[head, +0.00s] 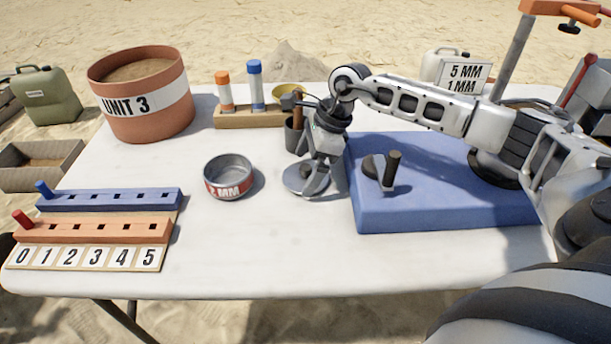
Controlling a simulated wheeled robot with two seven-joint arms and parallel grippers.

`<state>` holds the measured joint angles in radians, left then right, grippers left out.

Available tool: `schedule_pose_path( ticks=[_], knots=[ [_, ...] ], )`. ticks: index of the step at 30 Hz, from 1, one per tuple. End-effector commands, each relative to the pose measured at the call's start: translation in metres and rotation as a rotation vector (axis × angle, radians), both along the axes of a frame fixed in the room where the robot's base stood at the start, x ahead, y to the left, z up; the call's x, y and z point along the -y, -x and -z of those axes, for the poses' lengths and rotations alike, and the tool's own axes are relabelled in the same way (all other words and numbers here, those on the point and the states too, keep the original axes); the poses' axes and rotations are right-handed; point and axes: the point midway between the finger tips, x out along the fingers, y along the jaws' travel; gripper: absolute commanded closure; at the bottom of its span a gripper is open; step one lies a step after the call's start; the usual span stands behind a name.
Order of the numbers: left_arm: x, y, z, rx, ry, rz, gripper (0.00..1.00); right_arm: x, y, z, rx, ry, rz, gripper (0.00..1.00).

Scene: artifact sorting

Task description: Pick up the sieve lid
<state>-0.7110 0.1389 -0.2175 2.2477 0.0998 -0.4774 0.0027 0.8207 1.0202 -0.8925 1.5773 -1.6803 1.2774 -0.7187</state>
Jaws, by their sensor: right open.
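A flat round grey metal disc, which looks like the sieve lid (293,181), lies on the white table left of the blue block. My right gripper (313,184) is open and points down over it, with its fingers covering the disc's middle and right side. I cannot tell whether the fingers touch it. A round metal sieve (228,171) with a red "2 MM" label stands to the left of the disc, open at the top. My left gripper is not in view.
A blue block (440,215) with a dark-handled piece (391,172) lies on the right. A terracotta "UNIT 3" pot (140,115) stands at back left. A wooden rack (238,119) and a dark cup (294,138) stand behind the gripper. Peg boards (110,230) sit front left. The front middle is clear.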

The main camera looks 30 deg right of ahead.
Motion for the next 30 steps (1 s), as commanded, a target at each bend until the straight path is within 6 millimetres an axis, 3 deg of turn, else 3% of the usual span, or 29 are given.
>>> schedule_pose_path(
  ticks=[10, 13, 14, 23, 30],
  knots=[
    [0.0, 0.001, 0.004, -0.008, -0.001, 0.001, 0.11, -0.003, -0.001, 0.01, 0.0, 0.001, -0.001, 0.0],
    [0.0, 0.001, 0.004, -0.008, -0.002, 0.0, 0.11, -0.003, -0.001, 0.009, 0.0, 0.001, -0.001, 0.28],
    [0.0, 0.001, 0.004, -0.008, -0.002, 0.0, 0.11, -0.003, -0.001, 0.009, 0.0, 0.001, -0.001, 0.33],
    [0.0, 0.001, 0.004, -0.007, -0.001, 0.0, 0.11, -0.003, -0.002, 0.007, 0.001, 0.001, -0.001, 0.33],
    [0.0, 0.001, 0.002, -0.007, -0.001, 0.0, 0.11, -0.003, -0.003, -0.03, 0.006, 0.001, -0.001, 0.33]
  ],
)
